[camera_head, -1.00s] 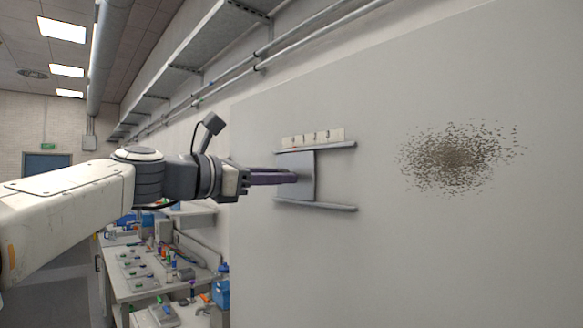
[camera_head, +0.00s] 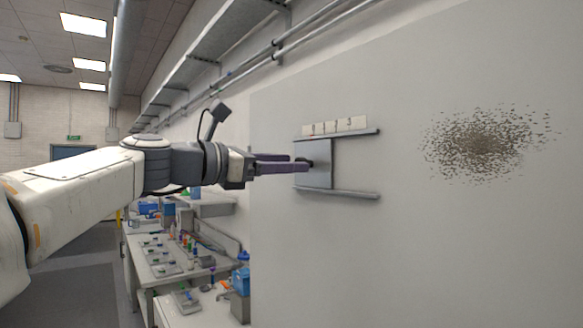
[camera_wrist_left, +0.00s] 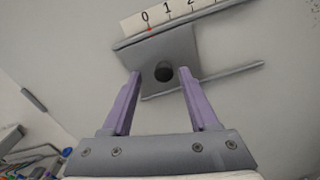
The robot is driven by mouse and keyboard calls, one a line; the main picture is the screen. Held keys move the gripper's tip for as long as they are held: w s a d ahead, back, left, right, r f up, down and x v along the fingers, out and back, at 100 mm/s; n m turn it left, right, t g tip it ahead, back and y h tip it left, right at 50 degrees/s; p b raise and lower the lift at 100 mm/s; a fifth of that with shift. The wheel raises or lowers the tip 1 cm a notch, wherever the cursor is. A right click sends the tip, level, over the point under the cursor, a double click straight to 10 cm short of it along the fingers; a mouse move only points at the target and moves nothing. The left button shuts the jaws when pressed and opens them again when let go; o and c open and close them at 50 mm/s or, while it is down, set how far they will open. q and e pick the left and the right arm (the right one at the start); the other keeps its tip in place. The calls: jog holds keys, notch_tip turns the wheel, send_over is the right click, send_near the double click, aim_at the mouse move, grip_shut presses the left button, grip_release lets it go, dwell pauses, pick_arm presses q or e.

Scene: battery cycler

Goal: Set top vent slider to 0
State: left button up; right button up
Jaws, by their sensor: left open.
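The vent slider is a grey plate (camera_head: 320,175) on two horizontal rails on the wall panel. It sits at the left end of the rails. A dark round knob (camera_wrist_left: 163,72) is on its face; it also shows in the head view (camera_head: 303,160). A pale scale strip (camera_head: 338,126) runs above the upper rail. In the left wrist view, 0, 1 and 2 are legible, and a red mark (camera_wrist_left: 149,28) under 0 is above the plate. My left gripper (camera_head: 299,162) is open in front of the plate, its purple fingers on either side of the knob, apparently not gripping it. My right gripper is not in view.
The upper rail (camera_head: 355,133) and lower rail (camera_head: 355,194) stand out from the wall. A dark speckled patch (camera_head: 480,143) is on the panel to the right. A cluttered lab bench (camera_head: 150,275) stands below left. Shelving and pipes run above.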

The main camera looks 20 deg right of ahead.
pick_arm(q)
jog(key=b+v, duration=0.2)
jog(key=v, duration=0.6)
jog(key=shift+a+b, duration=0.4)
jog(key=shift+s, duration=0.15)
